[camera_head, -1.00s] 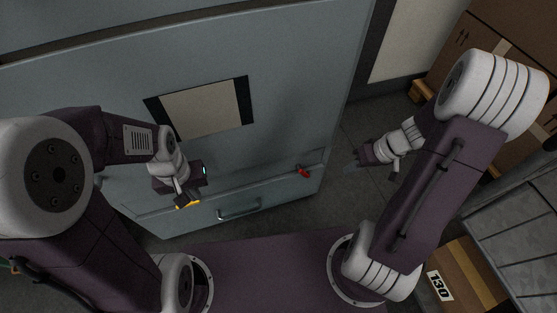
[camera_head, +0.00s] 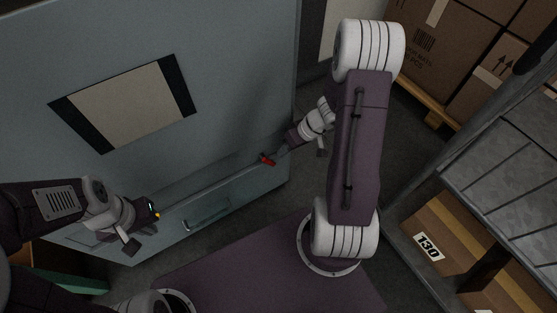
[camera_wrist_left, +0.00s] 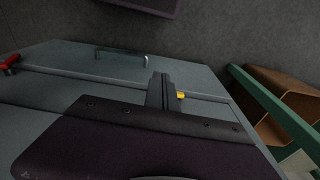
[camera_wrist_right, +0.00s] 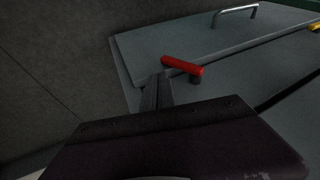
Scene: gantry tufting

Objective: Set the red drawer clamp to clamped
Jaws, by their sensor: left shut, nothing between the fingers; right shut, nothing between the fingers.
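The red drawer clamp (camera_head: 267,159) is a short red lever at the right end of the grey-blue drawer (camera_head: 233,202). It also shows in the right wrist view (camera_wrist_right: 183,66) and at the left edge of the left wrist view (camera_wrist_left: 9,63). My right gripper (camera_head: 283,152) is shut and empty. In the right wrist view its fingertips (camera_wrist_right: 157,78) are close beside the lever's left end; I cannot tell whether they touch. My left gripper (camera_head: 153,211) is shut and empty at the drawer's left end, with its fingers (camera_wrist_left: 160,88) beside a small yellow part (camera_wrist_left: 181,95).
A metal drawer handle (camera_head: 206,213) stands out from the drawer's front. Cardboard boxes (camera_head: 420,60) and a metal rack (camera_head: 500,165) stand on the right. A green frame (camera_wrist_left: 270,110) is near my left gripper. Some floor right of the drawer is clear.

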